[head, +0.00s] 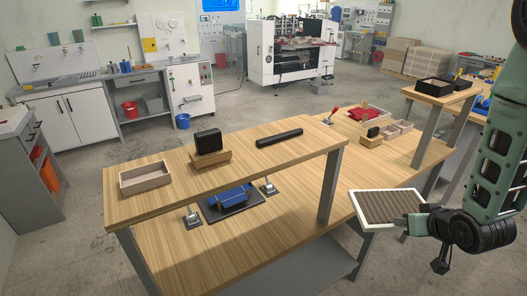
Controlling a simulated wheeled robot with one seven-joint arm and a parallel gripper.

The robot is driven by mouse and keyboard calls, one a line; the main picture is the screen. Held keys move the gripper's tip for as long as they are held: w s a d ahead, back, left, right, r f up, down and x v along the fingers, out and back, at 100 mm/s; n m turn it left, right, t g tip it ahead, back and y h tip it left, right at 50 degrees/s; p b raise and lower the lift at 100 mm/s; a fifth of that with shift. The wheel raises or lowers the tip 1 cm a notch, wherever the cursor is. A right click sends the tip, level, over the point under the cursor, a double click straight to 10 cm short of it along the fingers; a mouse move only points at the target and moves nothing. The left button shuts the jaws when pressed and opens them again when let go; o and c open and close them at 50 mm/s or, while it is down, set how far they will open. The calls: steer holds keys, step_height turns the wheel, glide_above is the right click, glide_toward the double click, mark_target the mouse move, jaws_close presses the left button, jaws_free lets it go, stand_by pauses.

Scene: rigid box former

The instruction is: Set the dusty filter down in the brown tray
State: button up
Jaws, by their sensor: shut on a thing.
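The dusty filter (388,206) is a flat panel with a white frame and grey-brown pleats. My gripper (402,221) is shut on its near right edge and holds it in the air at the right, in front of the bench. An empty, light brown, shallow tray (146,187) sits at the left end of the raised wooden shelf, far to the left of my gripper. Its near wall and part of its floor show. My gripper's fingertips are partly hidden by the filter.
On the raised shelf (230,190) stand a black block on a wooden stand (209,144) and a black bar (279,137). Below are a blue part (230,197) and clamps. A shelf post (332,187) stands between filter and tray. Dark trays (432,87) sit at right.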

step_height(320, 180, up, 28)
steer(key=w+n+g+y, duration=0.2)
steer(key=n+g+y, duration=0.2)
steer(key=n, duration=0.6)
steer(key=y, duration=0.2)
steer(key=shift+w+a+n+y, duration=0.3)
steer(key=shift+w+y, duration=0.1)
